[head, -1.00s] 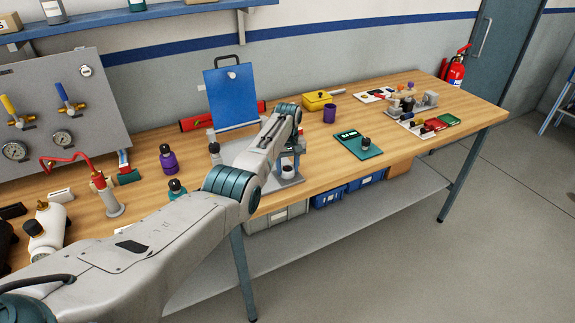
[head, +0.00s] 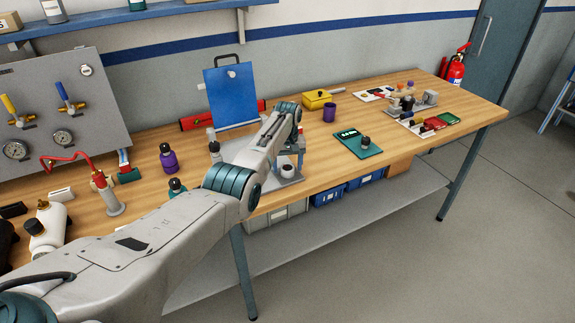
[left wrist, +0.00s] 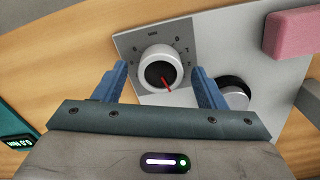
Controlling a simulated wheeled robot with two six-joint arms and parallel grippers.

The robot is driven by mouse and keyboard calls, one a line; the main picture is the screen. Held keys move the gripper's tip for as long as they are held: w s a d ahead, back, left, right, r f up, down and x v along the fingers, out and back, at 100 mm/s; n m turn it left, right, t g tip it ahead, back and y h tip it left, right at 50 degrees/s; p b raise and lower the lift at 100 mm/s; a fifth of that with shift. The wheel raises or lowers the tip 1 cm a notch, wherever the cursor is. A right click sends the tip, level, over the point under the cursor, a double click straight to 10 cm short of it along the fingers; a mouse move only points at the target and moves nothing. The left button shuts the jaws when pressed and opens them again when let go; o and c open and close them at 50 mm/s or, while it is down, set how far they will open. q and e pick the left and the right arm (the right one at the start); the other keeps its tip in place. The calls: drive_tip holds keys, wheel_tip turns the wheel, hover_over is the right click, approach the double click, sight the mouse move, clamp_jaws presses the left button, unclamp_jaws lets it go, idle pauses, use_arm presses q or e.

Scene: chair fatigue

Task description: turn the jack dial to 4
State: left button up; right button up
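The jack dial (left wrist: 161,70) is a white round knob with a dark face on a grey scale plate (left wrist: 128,44) in the left wrist view. Its red pointer slants to the lower right of the picture. Small marks ring the plate, too small to read surely. My left gripper (left wrist: 160,64) is open, with one blue finger on each side of the dial and visible gaps. I cannot tell how far the fingertips are above the plate. In the head view my left arm hides most of the dial's device, whose grey base (head: 290,184) shows beside it. My right gripper is not in view.
A second dark round knob (left wrist: 234,92) and a pink block (left wrist: 292,32) lie close by in the left wrist view.

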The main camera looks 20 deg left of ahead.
sight(287, 168)
use_arm(q)
wheel_tip(287, 168, up, 11)
drive_tip(key=b, duration=0.2)
idle(0.4)
drive_tip(key=shift+f, duration=0.1)
